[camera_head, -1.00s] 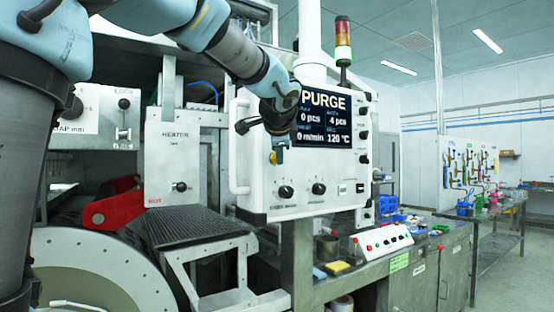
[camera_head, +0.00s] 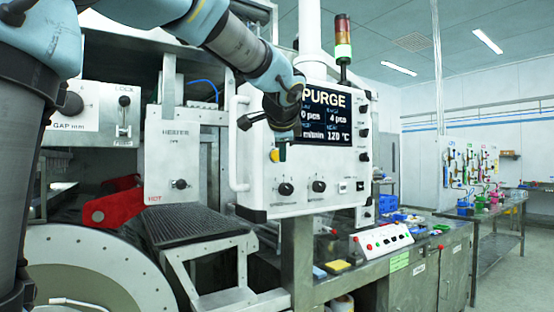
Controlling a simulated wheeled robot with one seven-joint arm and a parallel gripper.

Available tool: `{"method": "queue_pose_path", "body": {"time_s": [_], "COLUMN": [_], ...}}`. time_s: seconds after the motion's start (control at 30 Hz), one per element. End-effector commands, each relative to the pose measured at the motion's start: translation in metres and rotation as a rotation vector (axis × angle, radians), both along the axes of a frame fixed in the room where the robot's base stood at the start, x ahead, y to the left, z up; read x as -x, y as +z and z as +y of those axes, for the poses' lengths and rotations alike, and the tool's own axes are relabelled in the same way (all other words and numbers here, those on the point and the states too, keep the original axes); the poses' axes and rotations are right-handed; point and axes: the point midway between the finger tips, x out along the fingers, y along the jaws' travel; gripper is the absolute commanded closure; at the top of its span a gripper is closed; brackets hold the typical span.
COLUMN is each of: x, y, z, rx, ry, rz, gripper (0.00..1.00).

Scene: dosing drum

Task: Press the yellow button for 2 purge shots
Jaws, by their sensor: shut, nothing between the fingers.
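The yellow button (camera_head: 274,156) sits on the left part of the white control panel (camera_head: 300,205), left of the screen. My gripper (camera_head: 284,150) is shut and empty, just right of the button in the picture. I cannot tell whether it touches the panel. The screen (camera_head: 340,120) reads PURGE, with 4 pcs and 120 °C. My wrist covers the screen's left edge and part of the other readings.
The panel has dark knobs (camera_head: 286,189) below and a white handle (camera_head: 238,145) at its left. A white box with red buttons (camera_head: 385,238) stands on the bench at the lower right. A red part (camera_head: 112,207) and a ribbed chute (camera_head: 190,226) lie left.

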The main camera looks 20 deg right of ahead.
Motion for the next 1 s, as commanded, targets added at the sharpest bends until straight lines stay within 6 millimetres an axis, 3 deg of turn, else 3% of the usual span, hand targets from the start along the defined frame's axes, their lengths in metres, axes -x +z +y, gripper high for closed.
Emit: {"method": "queue_pose_path", "body": {"time_s": [0.27,0.73,1.0], "x": [0.002,0.043,0.049], "y": [0.000,-0.001,0.000], "z": [-0.001,-0.009,-0.010], "rx": [0.001,0.002,0.000], "ry": [-0.001,-0.003,0.000], "rz": [0.000,0.000,0.000], "gripper": [1.00,1.00,1.00]}}
